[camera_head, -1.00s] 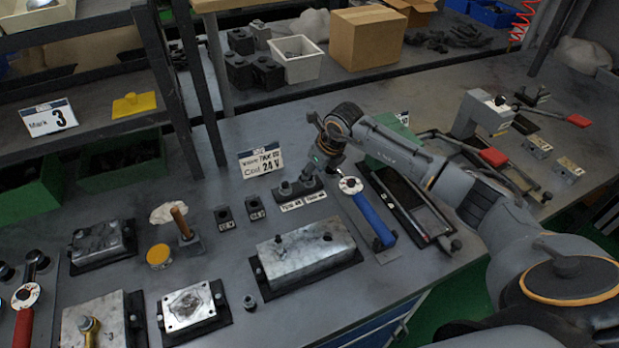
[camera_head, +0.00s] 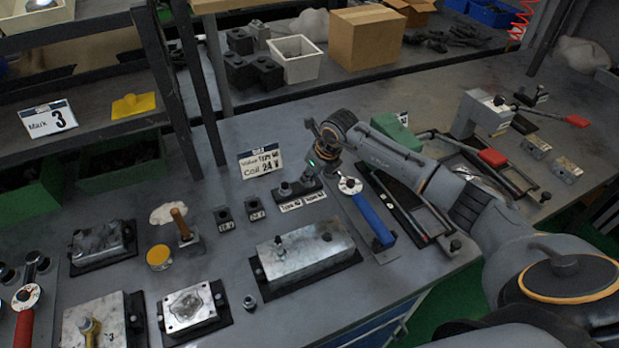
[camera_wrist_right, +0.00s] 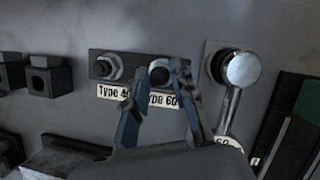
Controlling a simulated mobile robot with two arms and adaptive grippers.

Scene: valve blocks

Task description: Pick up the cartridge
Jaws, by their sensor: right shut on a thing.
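A small dark holder (camera_head: 299,198) stands mid-bench, with labels reading Type 40 and Type 60 in the right wrist view (camera_wrist_right: 133,57). A cartridge with a pale ring (camera_wrist_right: 108,67) stands at its Type 40 place; it also shows in the head view (camera_head: 285,188). My right gripper (camera_head: 316,168) is over the Type 60 end. In the right wrist view its blue-grey fingers (camera_wrist_right: 164,76) are close around the cartridge at the Type 60 place (camera_wrist_right: 159,75), which they partly hide. I cannot tell whether that cartridge is clear of the holder. My left gripper is not in view.
A metal valve block (camera_head: 305,252) is in front. Two small black blocks (camera_head: 225,217) (camera_head: 255,208) stand left.

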